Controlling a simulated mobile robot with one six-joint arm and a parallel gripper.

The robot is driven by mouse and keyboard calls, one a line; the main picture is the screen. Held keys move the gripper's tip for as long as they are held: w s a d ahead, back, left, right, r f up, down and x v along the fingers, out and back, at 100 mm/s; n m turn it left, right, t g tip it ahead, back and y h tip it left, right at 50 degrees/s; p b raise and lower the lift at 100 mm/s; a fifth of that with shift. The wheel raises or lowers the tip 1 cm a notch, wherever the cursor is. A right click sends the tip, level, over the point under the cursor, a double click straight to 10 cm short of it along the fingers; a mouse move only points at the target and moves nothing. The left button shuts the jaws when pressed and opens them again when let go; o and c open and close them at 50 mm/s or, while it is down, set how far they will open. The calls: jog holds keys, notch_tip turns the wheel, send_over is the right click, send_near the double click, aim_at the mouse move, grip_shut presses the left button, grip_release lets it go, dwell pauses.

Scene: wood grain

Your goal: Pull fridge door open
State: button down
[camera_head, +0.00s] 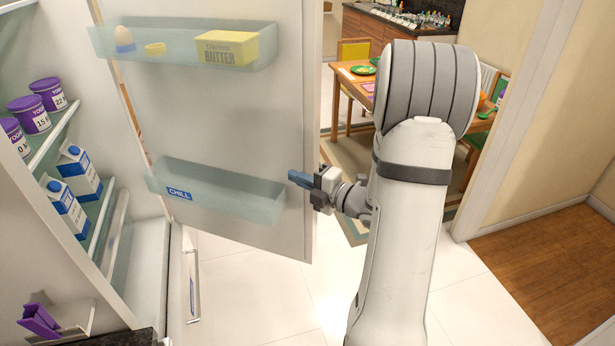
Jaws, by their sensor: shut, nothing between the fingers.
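The fridge door (255,110) stands wide open, its inner face turned toward me. It carries an upper shelf (130,45) with an egg, a small yellow item and a butter box (228,48), and a lower empty bin (225,195) with a "CHILL" label. The fridge interior (130,200) shows at the left. My gripper (297,178) is shut and empty, at the inner side of the door near its free edge. I cannot tell whether its fingertips touch the door. The door's handle is not in view.
Yogurt tubs (48,94) and milk cartons (80,172) stand on the fridge shelves. White floor tiles (250,300) lie clear below the door. A doorway behind my arm shows a dining table (362,85) and chairs. A wall (550,130) is at the right.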

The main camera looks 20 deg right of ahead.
aim_at(287, 161)
jog(key=w+p, duration=0.2)
jog(key=w, duration=0.5)
jog(key=shift+w+a, duration=0.1)
jog(key=shift+a, duration=0.1)
jog(key=shift+w+d, duration=0.1)
jog(key=shift+w, duration=0.1)
jog(key=shift+w+d, duration=0.1)
